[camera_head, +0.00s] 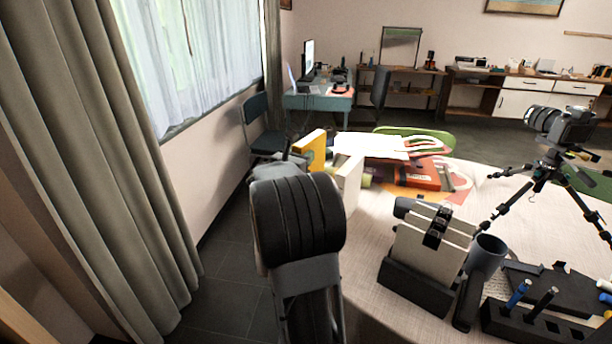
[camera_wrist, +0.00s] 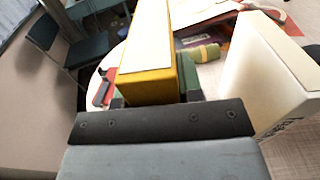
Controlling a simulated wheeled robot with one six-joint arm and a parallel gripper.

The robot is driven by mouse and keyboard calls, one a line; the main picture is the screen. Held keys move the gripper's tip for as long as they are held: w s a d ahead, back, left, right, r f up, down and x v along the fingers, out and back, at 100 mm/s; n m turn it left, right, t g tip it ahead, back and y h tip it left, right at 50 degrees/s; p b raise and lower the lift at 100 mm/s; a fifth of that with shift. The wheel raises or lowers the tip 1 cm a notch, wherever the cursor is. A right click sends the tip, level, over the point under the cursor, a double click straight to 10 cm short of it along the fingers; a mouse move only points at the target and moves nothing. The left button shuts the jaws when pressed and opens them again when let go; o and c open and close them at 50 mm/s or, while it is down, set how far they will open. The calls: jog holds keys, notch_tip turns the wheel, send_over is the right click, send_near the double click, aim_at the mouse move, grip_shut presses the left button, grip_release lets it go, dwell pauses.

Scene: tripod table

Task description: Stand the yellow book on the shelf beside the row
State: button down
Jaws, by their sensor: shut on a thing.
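The yellow book (camera_head: 315,150) is upright beyond my arm in the head view, near the left edge of the round table. In the wrist view the yellow book (camera_wrist: 148,88) stands out ahead of the gripper mount, its pale side facing up and left. My gripper (camera_wrist: 150,102) is shut on it; the fingertips are mostly hidden by the book and mount. A white book-like block (camera_head: 350,182) stands just right of it, apart from it, and shows large at the right of the wrist view (camera_wrist: 262,75). I cannot clearly make out the shelf or a row of books.
The table (camera_head: 375,275) holds a white-and-black holder (camera_head: 430,245), a grey mug (camera_head: 487,253), a pen block (camera_head: 535,325) and a tripod with camera (camera_head: 560,130). Papers (camera_head: 370,146) and a red box (camera_head: 420,173) lie behind. A chair (camera_head: 262,125) stands left, near the curtain.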

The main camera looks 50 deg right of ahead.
jog(key=shift+f+b, duration=0.6)
jog(key=shift+f, duration=1.9)
jog(key=shift+f, duration=0.15)
jog(key=c, duration=0.8)
grip_release()
